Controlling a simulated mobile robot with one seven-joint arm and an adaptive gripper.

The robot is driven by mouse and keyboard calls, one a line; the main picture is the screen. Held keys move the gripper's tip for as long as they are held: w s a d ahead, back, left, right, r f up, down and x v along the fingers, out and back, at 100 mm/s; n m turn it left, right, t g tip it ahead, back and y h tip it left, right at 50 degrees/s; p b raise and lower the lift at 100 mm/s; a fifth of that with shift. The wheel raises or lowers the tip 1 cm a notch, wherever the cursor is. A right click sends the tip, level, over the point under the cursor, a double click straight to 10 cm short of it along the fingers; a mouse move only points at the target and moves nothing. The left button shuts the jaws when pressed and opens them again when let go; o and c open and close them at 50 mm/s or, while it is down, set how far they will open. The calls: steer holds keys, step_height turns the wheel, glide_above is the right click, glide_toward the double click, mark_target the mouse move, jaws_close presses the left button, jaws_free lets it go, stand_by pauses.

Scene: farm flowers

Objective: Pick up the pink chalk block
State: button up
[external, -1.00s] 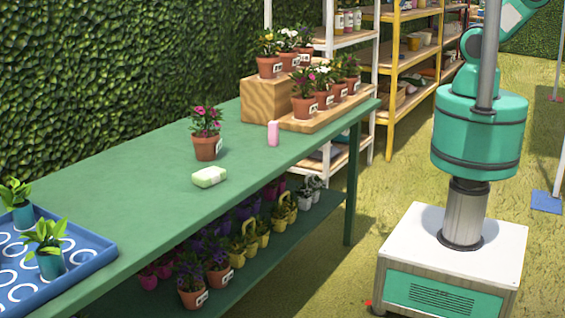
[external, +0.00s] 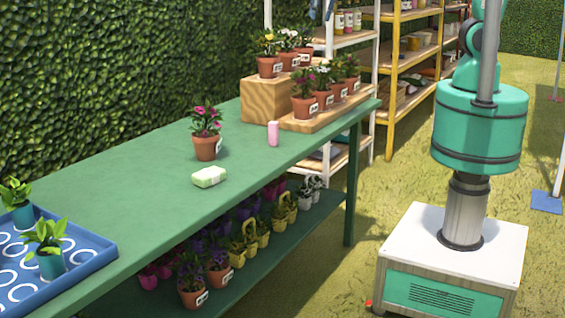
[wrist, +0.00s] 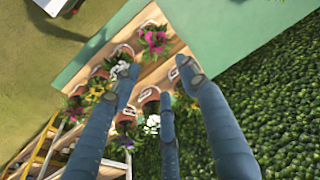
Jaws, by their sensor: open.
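The pink chalk block (external: 273,133) stands upright on the green table (external: 150,190), just in front of the wooden plant stand. It cannot be made out in the wrist view. My gripper (wrist: 160,82) shows in the wrist view with its blue-grey fingers spread and nothing between them. It is above the potted flowers on the wooden stand, apart from the chalk block. In the external view only blue finger parts (external: 328,10) show at the top edge, above the stand.
A pink-flowered pot (external: 207,147) and a pale green block (external: 209,177) stand left of the chalk. Potted flowers fill the wooden stand (external: 268,97) behind it. A blue tray (external: 95,255) is at the near left.

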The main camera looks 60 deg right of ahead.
steer(key=w+a+f+g+p, duration=0.1)
steer(key=w+a+f, duration=0.4)
steer(key=a+f, duration=0.7)
steer(key=n+g, duration=0.1)
glide_above(272, 132)
steer(key=d, duration=0.1)
step_height(272, 132, down, 12)
steer(key=shift+w+h+p, duration=0.3)
steer(key=shift+h+p, duration=0.1)
steer(key=shift+f, duration=0.1)
steer(key=shift+f+b, duration=0.85)
steer(key=shift+f, duration=3.4)
steer(key=shift+d+f+b, duration=0.15)
steer(key=shift+f+b, duration=0.7)
steer(key=shift+f, duration=1.8)
